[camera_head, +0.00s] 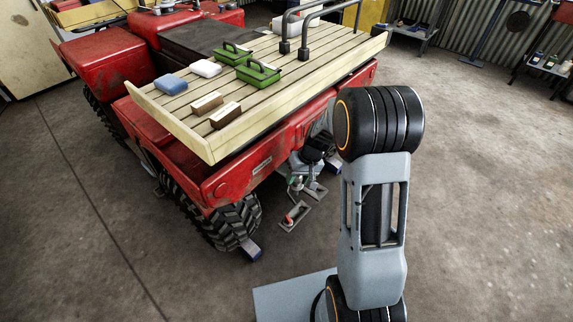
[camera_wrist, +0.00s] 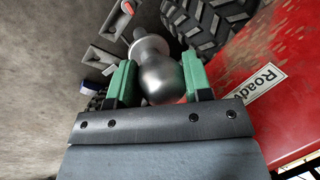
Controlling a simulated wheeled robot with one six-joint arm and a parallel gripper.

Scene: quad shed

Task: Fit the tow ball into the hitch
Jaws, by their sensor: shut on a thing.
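The tow ball (camera_wrist: 160,78) is a shiny dark metal ball with a collar and shank, seen close up in the wrist view. My gripper (camera_wrist: 158,80) is shut on it, with one green finger on each side. The shank points away from my wrist. Past it are grey slotted metal brackets, one (camera_wrist: 103,58) with a plain slot and one (camera_wrist: 118,22) with an orange-red part. The bracket with the red part also shows low behind the red vehicle in the head view (camera_head: 294,216). I cannot tell which bracket is the hitch. The shank appears apart from them.
The red quad (camera_head: 250,178) fills the left, its rear tyre (camera_head: 222,222) close to the brackets. The concrete floor at right (camera_head: 490,200) is clear.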

